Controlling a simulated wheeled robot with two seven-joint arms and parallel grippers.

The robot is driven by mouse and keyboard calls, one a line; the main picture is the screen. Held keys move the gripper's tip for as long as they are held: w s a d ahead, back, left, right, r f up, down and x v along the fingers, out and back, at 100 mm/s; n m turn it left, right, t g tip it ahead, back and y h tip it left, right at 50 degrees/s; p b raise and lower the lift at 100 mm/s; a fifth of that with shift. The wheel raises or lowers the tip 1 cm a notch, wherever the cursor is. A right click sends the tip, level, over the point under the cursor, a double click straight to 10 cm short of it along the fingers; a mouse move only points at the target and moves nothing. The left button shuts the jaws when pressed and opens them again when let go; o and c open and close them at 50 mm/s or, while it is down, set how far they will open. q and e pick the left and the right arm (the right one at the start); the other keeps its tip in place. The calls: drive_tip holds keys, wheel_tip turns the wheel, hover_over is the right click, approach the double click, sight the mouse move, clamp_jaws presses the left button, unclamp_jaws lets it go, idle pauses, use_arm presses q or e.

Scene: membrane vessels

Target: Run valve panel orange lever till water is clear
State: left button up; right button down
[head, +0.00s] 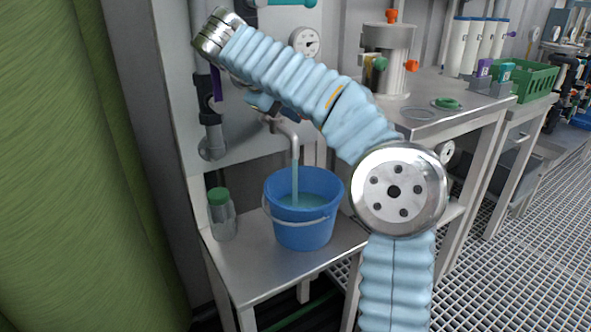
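A bent metal spout (294,140) on the grey valve panel (180,95) pours a bluish stream into a blue bucket (303,232). The bucket stands upright on a metal bench and holds teal-tinted water (300,202). The panel has a purple lever (216,86) on the left and a teal lever (285,2) at the top. I cannot make out the orange lever; my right forearm covers part of the panel. My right gripper (271,106) is mostly hidden behind that forearm, near the pipe above the spout, and its fingers cannot be read. My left gripper is out of view.
A gauge (305,41) sits on the panel. A green curtain (70,160) fills the left.

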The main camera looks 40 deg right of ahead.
drive_tip(key=d+f+n+t+b, duration=0.1)
drive_tip(key=n+b, duration=0.1)
drive_tip(key=shift+w+d+t+b, duration=0.1)
drive_tip(key=shift+w+t+b, duration=0.05)
drive_tip(key=shift+t+b, duration=0.2)
drive_tip(key=w+d+n+t+y, duration=0.4)
drive_tip(key=n+t+y, duration=0.2)
drive_tip(key=n, duration=0.7)
drive_tip(key=shift+w+r+n+y, duration=0.25)
drive_tip(key=shift+r+n+y, duration=0.05)
drive_tip(key=shift+y, duration=0.9)
drive_tip(key=c, duration=1.4)
unclamp_jaws()
drive_tip(key=shift+d+f, duration=0.1)
drive_tip(key=shift+o, duration=1.4)
drive_tip(key=shift+w+d+f, duration=0.1)
drive_tip(key=shift+w, duration=0.1)
drive_tip(key=shift+o, duration=0.3)
drive_tip(key=shift+s+r, duration=0.1)
drive_tip(key=shift+r, duration=0.1)
